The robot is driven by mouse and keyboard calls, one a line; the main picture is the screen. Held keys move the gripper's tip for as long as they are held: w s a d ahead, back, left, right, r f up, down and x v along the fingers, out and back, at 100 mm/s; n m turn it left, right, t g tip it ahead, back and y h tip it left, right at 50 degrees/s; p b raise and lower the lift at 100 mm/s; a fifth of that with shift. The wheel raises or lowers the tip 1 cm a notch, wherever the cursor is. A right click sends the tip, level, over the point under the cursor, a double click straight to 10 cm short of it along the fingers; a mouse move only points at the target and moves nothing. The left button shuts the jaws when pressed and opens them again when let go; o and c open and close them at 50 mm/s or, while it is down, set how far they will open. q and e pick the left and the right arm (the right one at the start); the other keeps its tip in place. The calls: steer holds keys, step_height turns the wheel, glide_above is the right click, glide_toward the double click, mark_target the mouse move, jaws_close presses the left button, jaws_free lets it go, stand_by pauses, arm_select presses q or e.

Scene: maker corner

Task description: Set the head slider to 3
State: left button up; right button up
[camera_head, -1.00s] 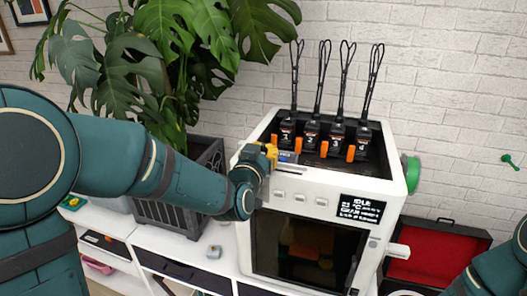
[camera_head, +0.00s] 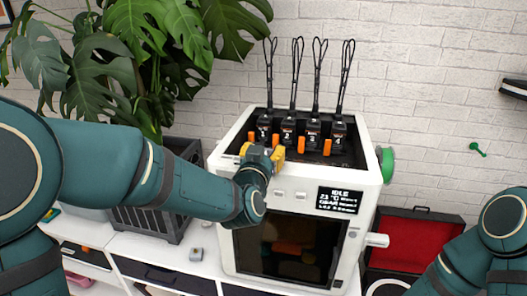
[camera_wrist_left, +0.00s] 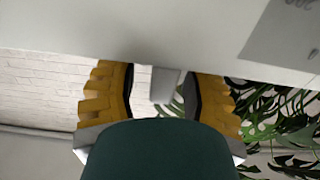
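The white printer (camera_head: 222,181) stands on the low cabinet, with several black print heads (camera_head: 312,133) with numbered labels along its top. Its front screen (camera_head: 340,200) reads IDLE. My left gripper (camera_head: 263,156), with yellow fingers, is at the top left of the printer's front and covers that part of it. In the left wrist view its fingers (camera_wrist_left: 158,95) stand apart, one on each side of a light grey tab (camera_wrist_left: 165,85), likely the slider's knob. The slider's scale is hidden. My right gripper is not in view.
Orange levers (camera_head: 327,147) stick up beside the heads. Buttons (camera_head: 300,195) sit on the front, right of my left gripper. A green spool (camera_head: 386,165) is on the printer's right side. A red-lined open case (camera_head: 418,240) lies to the right; a large plant (camera_head: 150,60) stands behind left.

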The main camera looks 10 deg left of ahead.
arm_select(q)
steer(key=shift+w, duration=0.15)
steer(key=s, duration=0.7)
steer(key=shift+s, duration=0.3)
steer(key=shift+a, duration=0.1)
steer(key=f+g, duration=0.1)
steer(key=f, duration=0.5)
steer(key=f+g+b, duration=0.1)
steer(key=f+g, duration=0.1)
steer(key=f, duration=0.4)
steer(key=f+g+h+b, duration=0.1)
steer(key=f, duration=0.5)
steer(key=shift+w+d+g, duration=0.25)
steer(key=shift+g, duration=0.15)
steer(key=s+f+n+g+h+b, duration=0.1)
steer(key=s+f+g, duration=0.4)
steer(key=f, duration=1)
steer(key=s+f+n+g+h+b, duration=0.1)
steer(key=s+f+g, duration=0.5)
steer(key=s+f, duration=0.6)
step_height(320, 180, down, 4)
steer(key=shift+d+r+b, duration=0.2)
steer(key=shift+b, duration=0.65)
